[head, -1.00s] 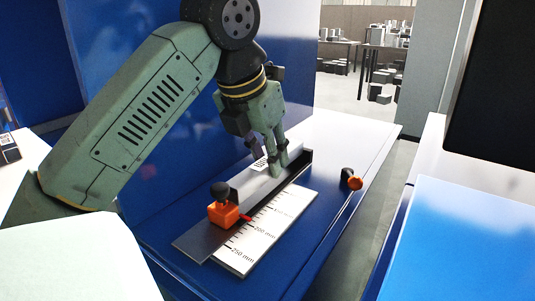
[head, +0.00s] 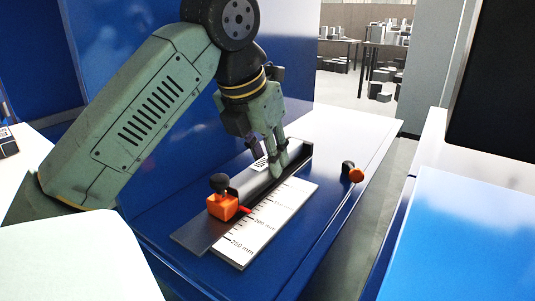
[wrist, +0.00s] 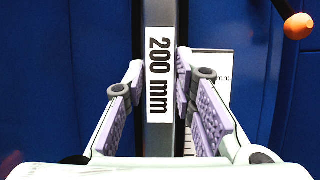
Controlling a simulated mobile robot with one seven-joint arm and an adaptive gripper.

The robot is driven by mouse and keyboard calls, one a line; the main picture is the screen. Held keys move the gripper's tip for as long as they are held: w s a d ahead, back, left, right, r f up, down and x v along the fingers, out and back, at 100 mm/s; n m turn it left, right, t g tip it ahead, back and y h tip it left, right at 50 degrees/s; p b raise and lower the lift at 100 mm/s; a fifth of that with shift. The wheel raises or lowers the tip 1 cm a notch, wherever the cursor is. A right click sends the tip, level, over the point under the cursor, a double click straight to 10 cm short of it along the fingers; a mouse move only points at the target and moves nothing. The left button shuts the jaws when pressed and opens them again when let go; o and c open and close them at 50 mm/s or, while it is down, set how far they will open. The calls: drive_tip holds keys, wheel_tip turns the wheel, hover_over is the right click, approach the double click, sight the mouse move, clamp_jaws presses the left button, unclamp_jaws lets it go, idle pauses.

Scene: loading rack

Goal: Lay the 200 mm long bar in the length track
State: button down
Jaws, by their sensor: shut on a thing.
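The grey 200 mm bar (head: 250,182) is held lengthwise over the dark length track (head: 193,236), low and in line with it. I cannot tell whether it touches the track floor. In the wrist view its white "200 mm" label (wrist: 159,70) faces up between the fingers. My gripper (head: 272,165) is shut on the bar, with a finger on each side (wrist: 160,95). An orange stop with a black knob (head: 222,206) stands at the track's near end. A white millimetre scale (head: 270,222) lies along the track's right side.
A loose-looking orange and black knob (head: 352,172) sits on the blue bench to the right; it also shows in the wrist view (wrist: 298,25). A blue wall panel (head: 290,60) rises behind my arm.

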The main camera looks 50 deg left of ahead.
sight(257, 167)
drive_tip(key=shift+f, duration=0.25)
drive_tip(key=c, duration=1.2)
unclamp_jaws()
drive_tip(key=shift+c, duration=0.2)
drive_tip(key=shift+r, duration=0.1)
drive_tip(key=v, duration=0.7)
drive_tip(key=shift+s+r, duration=0.15)
drive_tip(key=shift+r, duration=0.05)
